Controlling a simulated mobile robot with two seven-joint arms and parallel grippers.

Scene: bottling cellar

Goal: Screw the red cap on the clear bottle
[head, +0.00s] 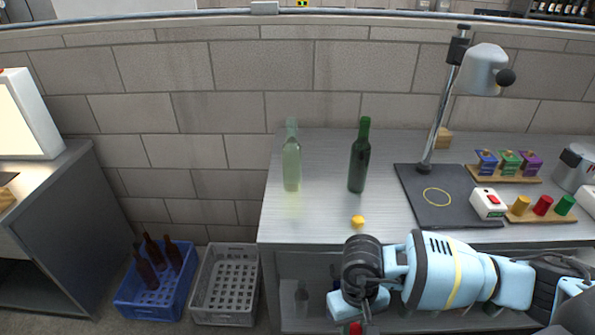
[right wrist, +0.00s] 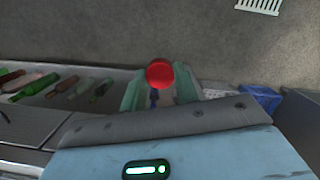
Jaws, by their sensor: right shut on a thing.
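The clear bottle (head: 291,168) stands upright on the left part of the steel bench, pale and see-through. My right gripper (head: 355,318) is low in front of the bench's front edge, well apart from the bottle. It is shut on the red cap (head: 355,328), which shows at the bottom edge of the head view. In the right wrist view the red cap (right wrist: 160,74) sits between the fingertips of the right gripper (right wrist: 158,90). My left gripper is in neither view.
A dark green bottle (head: 358,168) stands right of the clear one. A yellow cap (head: 357,221) lies near the front edge of the bench (head: 315,225). A lamp (head: 484,72) stands over a dark mat (head: 440,215). Blue (head: 130,304) and grey (head: 225,312) crates are on the floor.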

